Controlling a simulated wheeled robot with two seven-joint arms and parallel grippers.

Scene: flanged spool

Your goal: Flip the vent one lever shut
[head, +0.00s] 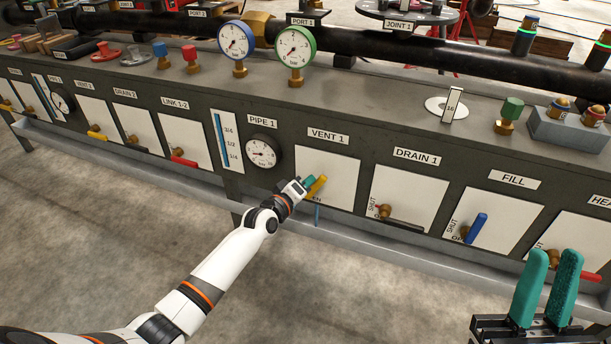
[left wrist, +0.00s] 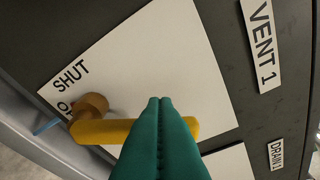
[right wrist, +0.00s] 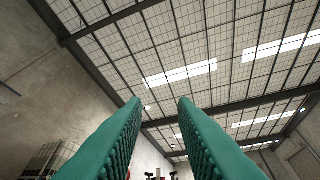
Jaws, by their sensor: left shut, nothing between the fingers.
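The VENT 1 lever (head: 318,187) is a yellow handle on a brass pivot at the lower part of the white VENT 1 plate (head: 335,165). In the head view it slants up and right. In the left wrist view the yellow lever (left wrist: 105,130) runs right from its brass pivot (left wrist: 92,103), near the SHUT mark (left wrist: 70,77). My left gripper (head: 309,181) is shut and empty, its green fingertips (left wrist: 160,100) over the lever and hiding part of it; I cannot tell whether they touch. My right gripper (head: 551,255) is open and empty, pointing up at lower right.
The DRAIN 1 plate (head: 410,195) and the FILL plate with a blue lever (head: 478,228) are to the right. The PIPE 1 gauge (head: 262,152) is left of VENT 1. A ledge (head: 350,228) runs below the panel. The floor in front is clear.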

